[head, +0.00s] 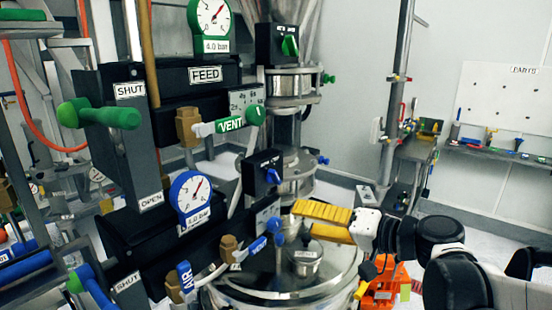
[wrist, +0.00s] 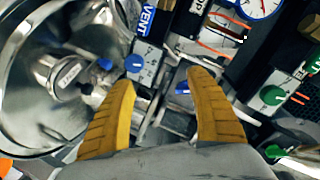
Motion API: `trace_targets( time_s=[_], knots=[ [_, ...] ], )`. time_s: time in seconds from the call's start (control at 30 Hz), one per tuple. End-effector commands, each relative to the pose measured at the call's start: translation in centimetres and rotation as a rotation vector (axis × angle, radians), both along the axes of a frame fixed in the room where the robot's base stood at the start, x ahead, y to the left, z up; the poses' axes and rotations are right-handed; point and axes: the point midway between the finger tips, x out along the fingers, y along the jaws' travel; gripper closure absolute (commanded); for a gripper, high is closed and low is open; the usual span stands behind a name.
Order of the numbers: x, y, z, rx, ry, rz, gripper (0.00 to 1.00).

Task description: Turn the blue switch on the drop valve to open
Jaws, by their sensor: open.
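The blue switch (head: 273,176) sits on the front of a black box (head: 258,166) beside the lower metal valve (head: 298,172) in the head view. Its lever looks tilted. I cannot read its position labels. My gripper (head: 303,218) has two yellow fingers and is below and to the right of the switch in the head view, apart from it. In the wrist view my gripper (wrist: 160,80) is open, with nothing between its fingertips. A small blue part (wrist: 183,88) shows beside the right finger there; I cannot tell whether it is the switch.
A similar green switch (head: 289,45) is on the upper black box. Left are the FEED unit (head: 205,74), a blue-rimmed gauge (head: 190,197) and a green SHUT/OPEN handle (head: 100,115). A round metal vessel (head: 250,293) lies below. A blue knob (wrist: 133,63) is near the left finger.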

Motion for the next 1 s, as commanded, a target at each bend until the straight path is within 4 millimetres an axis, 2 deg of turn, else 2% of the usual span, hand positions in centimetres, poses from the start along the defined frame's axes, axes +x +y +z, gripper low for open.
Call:
trace_targets(
  time_s=[0.03,0.1,0.2,0.37,0.7,1.0],
  knots=[
    [1.3,-0.5,2.1,0.061,-0.034,0.000,0.35],
    [2.2,-1.0,3.7,0.128,-0.074,0.002,0.35],
    [3.0,-1.3,4.9,0.180,-0.107,0.004,0.35],
    [4.0,-0.2,5.0,0.194,-0.115,0.006,0.35],
    [8.0,5.1,5.0,0.192,-0.113,0.006,0.35],
    [9.7,7.1,5.1,0.192,-0.113,0.004,0.35]
  ],
)
